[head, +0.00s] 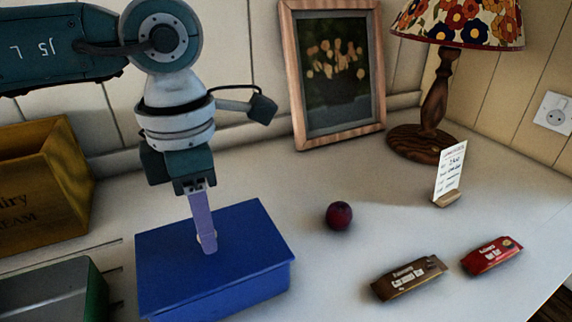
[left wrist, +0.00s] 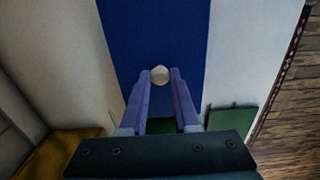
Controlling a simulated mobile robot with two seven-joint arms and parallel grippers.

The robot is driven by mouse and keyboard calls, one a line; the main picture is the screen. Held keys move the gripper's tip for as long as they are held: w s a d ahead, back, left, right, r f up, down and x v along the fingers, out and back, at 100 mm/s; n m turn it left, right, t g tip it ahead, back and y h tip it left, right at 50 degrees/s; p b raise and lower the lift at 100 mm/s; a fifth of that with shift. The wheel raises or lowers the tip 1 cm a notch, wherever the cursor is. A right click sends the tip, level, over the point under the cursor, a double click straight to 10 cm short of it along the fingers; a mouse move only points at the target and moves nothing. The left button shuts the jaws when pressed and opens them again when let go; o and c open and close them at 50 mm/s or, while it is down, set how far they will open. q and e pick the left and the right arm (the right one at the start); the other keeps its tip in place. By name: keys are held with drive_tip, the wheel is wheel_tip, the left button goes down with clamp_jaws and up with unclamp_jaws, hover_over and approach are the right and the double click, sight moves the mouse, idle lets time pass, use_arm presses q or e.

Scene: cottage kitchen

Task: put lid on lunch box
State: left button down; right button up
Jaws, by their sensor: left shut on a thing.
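The lunch box (head: 225,297) is blue and stands on the counter at the lower left of the head view. Its flat blue lid (head: 250,228) lies level over the top, its edges lined up with the walls; I see no clear gap, but cannot tell if it is fully seated. The lid also shows in the left wrist view (left wrist: 150,35). My left gripper (head: 208,245) points down at the lid's middle, its lilac fingers shut on the small pale round knob (left wrist: 159,75). The fingers mostly hide the knob in the head view. My right gripper is out of view.
A wooden crate (head: 40,190) and a green-ended grey container (head: 60,290) stand left of the box. A dark red ball-shaped fruit (head: 339,215), a brown bar (head: 408,278), a red bar (head: 492,255), a card (head: 450,170), a lamp (head: 435,100) and a picture frame (head: 335,75) stand right.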

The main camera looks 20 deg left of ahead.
use_arm(q)
drive_tip(key=shift+f, duration=0.15)
drive_tip(key=c, duration=0.9)
unclamp_jaws()
wheel_tip(320, 180, up, 11)
drive_tip(key=p, duration=0.8)
